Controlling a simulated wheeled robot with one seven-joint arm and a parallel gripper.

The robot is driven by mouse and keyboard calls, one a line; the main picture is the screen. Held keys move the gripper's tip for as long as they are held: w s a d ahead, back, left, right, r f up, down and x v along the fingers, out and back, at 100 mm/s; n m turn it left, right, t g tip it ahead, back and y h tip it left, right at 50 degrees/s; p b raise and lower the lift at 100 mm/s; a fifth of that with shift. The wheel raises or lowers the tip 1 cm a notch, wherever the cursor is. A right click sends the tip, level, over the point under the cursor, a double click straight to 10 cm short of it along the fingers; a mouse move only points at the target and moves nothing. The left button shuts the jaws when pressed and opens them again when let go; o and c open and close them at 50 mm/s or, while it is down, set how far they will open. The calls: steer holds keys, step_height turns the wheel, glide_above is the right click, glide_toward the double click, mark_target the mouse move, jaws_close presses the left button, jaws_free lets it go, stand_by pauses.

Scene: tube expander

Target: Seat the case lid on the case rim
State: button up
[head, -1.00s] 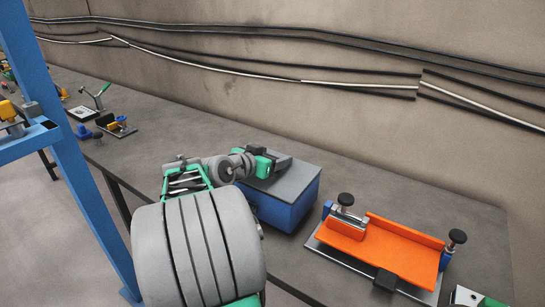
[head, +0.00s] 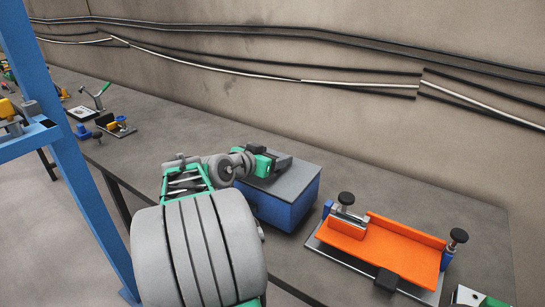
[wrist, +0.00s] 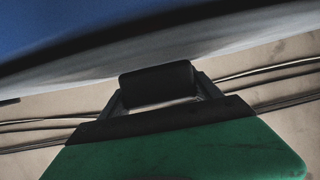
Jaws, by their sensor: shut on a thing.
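The case (head: 285,212) is a blue box standing on the bench near the middle of the head view. The grey case lid (head: 297,185) lies over the top of the blue case; I cannot tell from here whether its edges sit fully on the rim, which is hidden. My gripper (head: 277,160) is at the lid's upper left side, shut on the lid's dark handle. In the wrist view the dark handle (wrist: 157,83) is between the fingers, with the lid's grey underside or edge (wrist: 200,50) above it.
An orange fixture (head: 405,250) with black knobs stands to the right of the case on the grey bench (head: 400,180). Small tools (head: 95,110) lie at the far left of the bench. A blue post (head: 75,160) stands at left. Cables run along the wall behind.

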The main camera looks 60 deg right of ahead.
steer(key=shift+f+b, duration=0.55)
steer(key=shift+b, duration=0.45)
stand_by(0.8)
steer(key=o, duration=2.1)
steer(key=shift+r, duration=0.1)
